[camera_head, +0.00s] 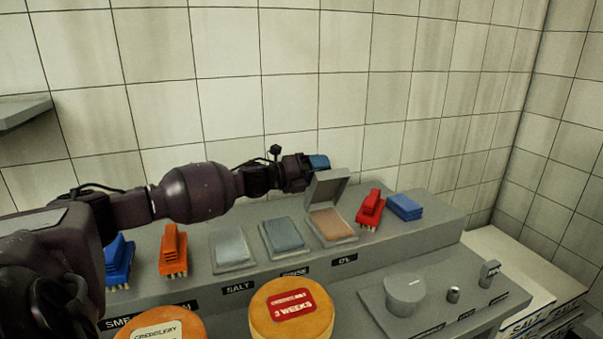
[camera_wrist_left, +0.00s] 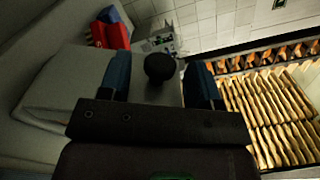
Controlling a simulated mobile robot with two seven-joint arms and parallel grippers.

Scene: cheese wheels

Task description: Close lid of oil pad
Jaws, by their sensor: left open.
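The oil pad (camera_head: 332,225) is a brownish pad in a grey tray on the raised grey ledge, above a label partly readable as "OIL". Its grey lid (camera_head: 326,188) stands open, tilted up at the back of the tray. My left gripper (camera_head: 318,162) has blue fingertips and is just behind and above the lid's top edge. In the left wrist view my open left gripper (camera_wrist_left: 159,82) shows two separated blue fingers, with a grey surface between and beyond them. I cannot tell whether the fingers touch the lid. My right gripper is not in view.
A red brush (camera_head: 371,209) and a blue sponge-like block (camera_head: 404,206) lie right of the pad. Two grey-blue pads, the rinse pad (camera_head: 284,235) and salt pad (camera_head: 232,246), lie left. Cheese wheels (camera_head: 291,312) stand in front. The tiled wall is close behind.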

